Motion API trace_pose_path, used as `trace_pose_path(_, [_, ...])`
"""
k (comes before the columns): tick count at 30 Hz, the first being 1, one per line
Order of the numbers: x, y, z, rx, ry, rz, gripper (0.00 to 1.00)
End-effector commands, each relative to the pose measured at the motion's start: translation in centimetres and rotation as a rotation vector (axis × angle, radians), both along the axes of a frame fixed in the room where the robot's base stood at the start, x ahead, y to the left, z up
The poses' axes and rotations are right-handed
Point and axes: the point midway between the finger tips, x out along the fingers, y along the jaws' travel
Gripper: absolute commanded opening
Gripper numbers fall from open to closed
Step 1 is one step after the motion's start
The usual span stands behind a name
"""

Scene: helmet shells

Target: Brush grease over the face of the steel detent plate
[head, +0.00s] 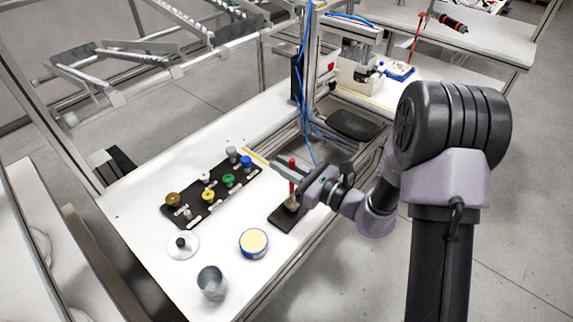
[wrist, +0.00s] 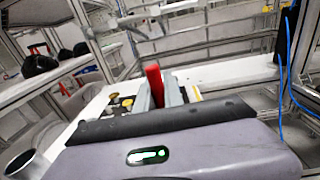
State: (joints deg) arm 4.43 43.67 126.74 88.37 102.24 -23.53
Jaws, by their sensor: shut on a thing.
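My gripper (head: 284,170) is shut on an upright red-handled brush (head: 292,186). In the wrist view the red handle (wrist: 154,80) stands between the two grey fingers (wrist: 158,92). The brush's lower end is over a dark rectangular pad (head: 281,219) near the table's right edge; a small brass-coloured part shows there, and I cannot tell whether it touches. An open blue tin (head: 254,243) with pale yellow content, likely the grease, stands left of and nearer than the pad. I cannot make out the steel detent plate for certain; it may be at the pad, partly hidden.
A black tray (head: 222,192) holds several coloured caps and small parts. A pale disc with a black knob (head: 182,244) and a grey metal cup (head: 212,281) stand on the white table (head: 140,210). Blue cables (head: 305,110) hang by a metal post behind my gripper.

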Motion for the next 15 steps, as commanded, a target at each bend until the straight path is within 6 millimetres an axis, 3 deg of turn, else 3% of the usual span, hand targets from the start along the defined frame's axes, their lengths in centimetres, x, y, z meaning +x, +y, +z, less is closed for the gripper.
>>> trace_pose_path(15, [-1.1,0.9,0.0,0.001,0.000,0.000,0.00])
